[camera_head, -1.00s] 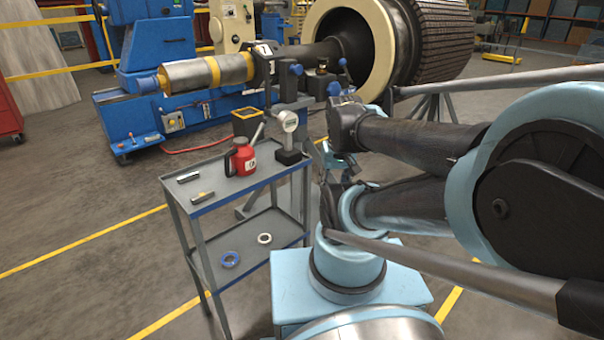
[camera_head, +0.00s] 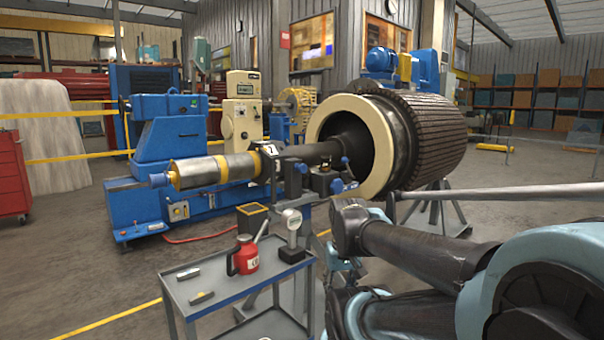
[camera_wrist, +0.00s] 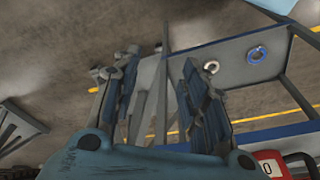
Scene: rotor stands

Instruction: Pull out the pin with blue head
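Several small blue-headed parts show on the stand under the rotor shaft in the head view: one blue head (camera_head: 303,168) faces me, another (camera_head: 337,186) sits to its right, and a small blue knob (camera_head: 345,160) is above that. I cannot tell which of them is the pin. My gripper (camera_wrist: 160,95) shows in the wrist view with its two fingers spread apart and nothing between them. It points down at the floor beside the cart. In the head view it is mostly hidden by my own arm, below and right of the stand.
The large rotor (camera_head: 420,135) is behind. In the wrist view, a blue ring (camera_wrist: 257,55) and a pale ring (camera_wrist: 211,67) lie on the cart's shelf.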

